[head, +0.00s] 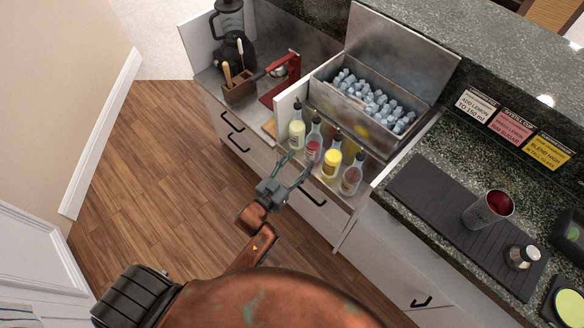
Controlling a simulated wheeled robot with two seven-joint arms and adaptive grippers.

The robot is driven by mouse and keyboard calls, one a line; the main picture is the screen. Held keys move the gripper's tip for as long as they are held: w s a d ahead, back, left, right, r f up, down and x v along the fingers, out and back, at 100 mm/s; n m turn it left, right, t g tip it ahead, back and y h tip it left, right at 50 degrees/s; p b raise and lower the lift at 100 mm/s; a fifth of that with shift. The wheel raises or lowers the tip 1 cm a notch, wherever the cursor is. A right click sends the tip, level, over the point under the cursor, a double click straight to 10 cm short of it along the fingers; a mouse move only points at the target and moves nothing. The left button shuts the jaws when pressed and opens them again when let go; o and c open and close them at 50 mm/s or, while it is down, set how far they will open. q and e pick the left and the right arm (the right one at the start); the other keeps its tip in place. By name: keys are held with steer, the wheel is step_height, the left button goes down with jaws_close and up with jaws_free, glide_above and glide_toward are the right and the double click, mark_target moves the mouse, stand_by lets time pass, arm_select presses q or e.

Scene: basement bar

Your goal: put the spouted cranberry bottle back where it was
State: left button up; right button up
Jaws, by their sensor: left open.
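Several spouted bottles with dark pour spouts stand upright in a row in the rail at the front of the ice bin. A bottle with deep red contents (313,148) is second from the left and looks like the cranberry one. Another reddish bottle (351,180) stands at the right end; I cannot read the labels. My left gripper (298,164) is open, its fingertips just in front of the deep red bottle. No bottle is between its fingers; whether a fingertip touches glass I cannot tell. My right gripper is not in view.
A pale yellow bottle (297,130) and a yellow bottle (332,160) flank the deep red one. The ice bin (325,86) lies behind. On the counter, a metal cup (481,212) with red contents and a jigger (521,256) stand on a dark mat (425,195). The floor is clear.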

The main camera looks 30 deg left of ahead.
arm_select(q)
steer(key=shift+s+a, duration=0.15)
steer(key=shift+s, duration=0.7)
steer(key=shift+s+a, duration=0.15)
steer(key=shift+s, duration=0.7)
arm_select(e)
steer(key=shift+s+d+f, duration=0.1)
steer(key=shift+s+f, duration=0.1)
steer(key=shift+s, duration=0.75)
